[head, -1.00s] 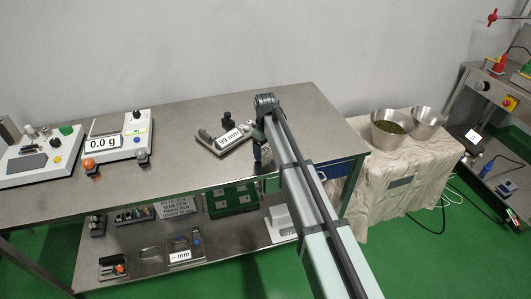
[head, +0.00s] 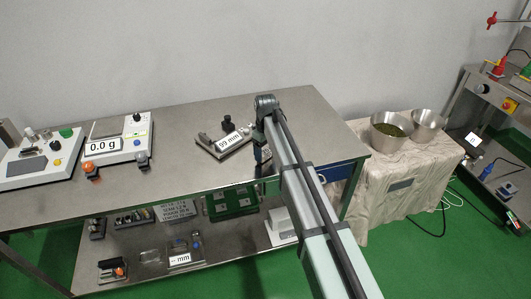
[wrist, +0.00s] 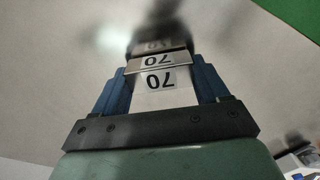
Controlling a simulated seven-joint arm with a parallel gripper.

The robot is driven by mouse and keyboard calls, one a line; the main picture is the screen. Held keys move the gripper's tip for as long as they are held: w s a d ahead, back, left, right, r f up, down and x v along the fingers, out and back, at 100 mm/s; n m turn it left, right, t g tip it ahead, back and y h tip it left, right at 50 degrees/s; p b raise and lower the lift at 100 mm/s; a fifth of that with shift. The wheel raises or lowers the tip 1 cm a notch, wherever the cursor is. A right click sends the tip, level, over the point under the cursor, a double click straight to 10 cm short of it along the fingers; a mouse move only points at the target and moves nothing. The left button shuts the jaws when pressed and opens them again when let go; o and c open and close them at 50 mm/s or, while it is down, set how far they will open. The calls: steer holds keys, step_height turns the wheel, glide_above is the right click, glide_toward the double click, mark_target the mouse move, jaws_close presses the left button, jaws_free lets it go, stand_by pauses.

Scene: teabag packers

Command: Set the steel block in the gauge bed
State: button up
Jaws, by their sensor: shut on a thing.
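The steel block (wrist: 158,80) is pale and marked "70", upside down in the wrist view. My gripper (wrist: 162,68) is shut on it, with one blue finger on each side. In the head view my gripper (head: 261,160) is a small dark shape by the bench's front edge, partly covered by my arm; the block cannot be made out there. A grey gauge with a slanted "mm" display (head: 231,140), apparently the gauge bed, sits on the bench just left of my gripper. My arm may hide its right end.
The steel bench (head: 185,120) has clear room left of the gauge. A scale showing "0.0 g" (head: 103,145) stands further left. A lower shelf (head: 222,246) holds several small devices and a green tray (head: 232,203). Steel bowls (head: 389,131) stand on a cloth-covered table at right.

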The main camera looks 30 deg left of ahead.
step_height(320, 180, up, 9)
steer(key=shift+r, duration=0.15)
steer(key=shift+m, duration=1.1)
steer(key=s+d+m, duration=0.3)
steer(key=s+d, duration=0.2)
steer(key=w+d+f+m, duration=0.15)
steer(key=d+m, duration=0.35)
steer(key=d, duration=2.1)
steer(key=w+d+f+m, duration=0.1)
steer(key=w+d+m, duration=0.3)
steer(key=d, duration=2.2)
steer(key=s+a+r+n, duration=0.1)
steer(key=s+a+n, duration=0.15)
steer(key=a, duration=2.05)
steer(key=s+a+r+n, duration=0.15)
steer(key=a+n, duration=0.25)
steer(key=a, duration=1.8)
steer(key=s+a+r+n, duration=0.1)
steer(key=s+a+n, duration=0.2)
steer(key=a, duration=2)
steer(key=r+n, duration=0.2)
steer(key=n, duration=0.3)
glide_above(216, 135)
steer(key=shift+w+a+f, duration=0.1)
steer(key=shift+a+f, duration=0.05)
steer(key=shift+f, duration=5)
